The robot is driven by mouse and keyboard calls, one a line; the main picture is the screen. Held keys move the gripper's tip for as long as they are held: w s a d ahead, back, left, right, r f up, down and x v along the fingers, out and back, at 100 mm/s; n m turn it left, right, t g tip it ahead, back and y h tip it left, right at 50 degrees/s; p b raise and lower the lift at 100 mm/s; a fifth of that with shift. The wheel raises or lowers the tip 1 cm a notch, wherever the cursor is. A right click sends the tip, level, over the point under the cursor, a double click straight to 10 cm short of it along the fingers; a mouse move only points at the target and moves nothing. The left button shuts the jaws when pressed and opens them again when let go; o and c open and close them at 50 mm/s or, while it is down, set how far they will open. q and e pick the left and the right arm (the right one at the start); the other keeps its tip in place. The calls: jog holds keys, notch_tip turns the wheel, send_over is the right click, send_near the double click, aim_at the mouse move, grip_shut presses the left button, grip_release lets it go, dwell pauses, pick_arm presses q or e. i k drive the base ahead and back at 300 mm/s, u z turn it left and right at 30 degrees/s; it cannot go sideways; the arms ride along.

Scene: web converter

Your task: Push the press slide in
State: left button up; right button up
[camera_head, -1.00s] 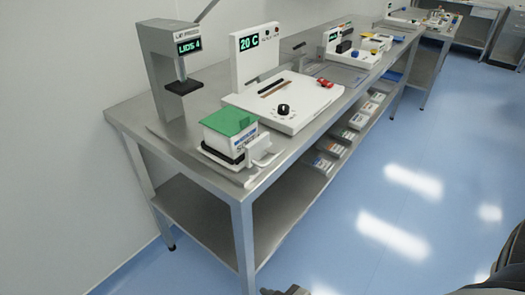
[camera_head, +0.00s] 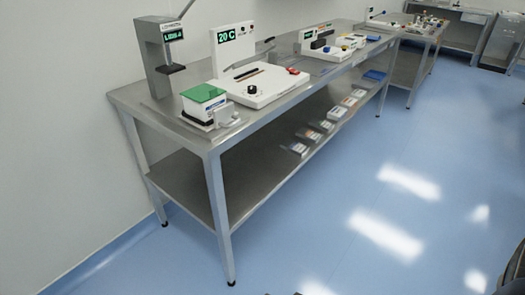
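The grey lid press (camera_head: 158,62) stands at the left end of the steel bench, with a small lit display and a dark press plate over an open gap. In front of it is a white box with a green top (camera_head: 203,94), on a slide (camera_head: 205,121) that sticks out toward the bench's front edge. A pale handle (camera_head: 226,117) is at the slide's front right. The box is clear of the press plate, on the near side. Neither of my grippers is in view.
The steel bench (camera_head: 137,105) has open legs and a low shelf. A white device with a 20 C display (camera_head: 237,42) stands right of the press. Several small boxes (camera_head: 308,134) lie on the shelf. The blue floor (camera_head: 330,220) in front is clear.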

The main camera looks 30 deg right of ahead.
aim_at(222, 116)
jog(key=u, duration=0.65)
jog(key=k, duration=0.2)
jog(key=z, duration=1.85)
jog(key=i, duration=0.75)
jog(key=u, duration=0.3)
